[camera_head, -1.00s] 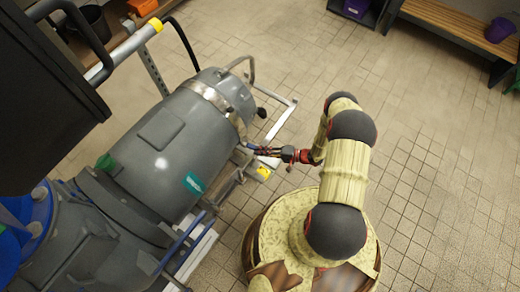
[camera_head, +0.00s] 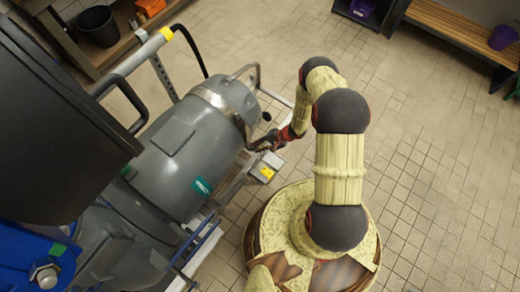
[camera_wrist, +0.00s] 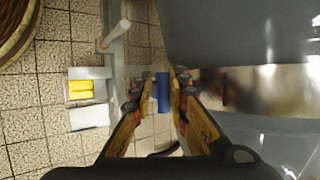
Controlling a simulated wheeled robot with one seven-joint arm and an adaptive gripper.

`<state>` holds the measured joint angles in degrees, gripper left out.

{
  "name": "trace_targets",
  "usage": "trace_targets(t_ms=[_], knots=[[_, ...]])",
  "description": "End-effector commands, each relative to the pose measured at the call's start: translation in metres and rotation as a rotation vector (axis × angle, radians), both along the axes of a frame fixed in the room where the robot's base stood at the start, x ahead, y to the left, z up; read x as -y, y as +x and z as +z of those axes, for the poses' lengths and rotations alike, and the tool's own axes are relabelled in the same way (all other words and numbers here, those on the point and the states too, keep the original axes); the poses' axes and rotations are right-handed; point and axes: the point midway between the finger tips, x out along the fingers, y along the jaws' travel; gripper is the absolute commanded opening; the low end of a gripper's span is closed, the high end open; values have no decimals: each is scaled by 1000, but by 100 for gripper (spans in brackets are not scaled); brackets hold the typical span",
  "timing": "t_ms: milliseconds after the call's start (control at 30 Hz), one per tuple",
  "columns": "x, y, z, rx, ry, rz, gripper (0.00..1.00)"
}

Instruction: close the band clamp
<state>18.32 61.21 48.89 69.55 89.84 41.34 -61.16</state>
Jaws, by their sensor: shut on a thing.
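The band clamp (camera_head: 232,106) is a shiny metal band around the grey cylindrical tank (camera_head: 182,150). In the wrist view the band (camera_wrist: 265,90) runs from the right edge toward my fingers. A short blue handle (camera_wrist: 163,92) shows between my two fingers, beside the end of the band. My gripper (camera_wrist: 162,78) is shut on this blue handle. In the head view my gripper (camera_head: 256,144) is at the tank's right side, close to the band. There the handle is hidden by my gripper. I cannot tell the exact position of the clamp's latch.
A metal frame (camera_head: 232,184) with a yellow block (camera_head: 267,172) lies below and beside the tank. A wooden bench (camera_head: 455,32) stands at the far right. The tiled floor (camera_head: 430,130) on the right is clear.

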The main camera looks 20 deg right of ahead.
Motion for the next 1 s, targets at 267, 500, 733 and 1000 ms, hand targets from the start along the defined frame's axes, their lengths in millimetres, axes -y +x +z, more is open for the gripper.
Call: trace_targets(t_ms=[267,500,733,1000], knots=[[-10,18,4,14,4,4,0],[-14,23,4,13,3,4,0],[-15,25,4,15,4,4,0],[-15,26,4,16,5,2,0]])
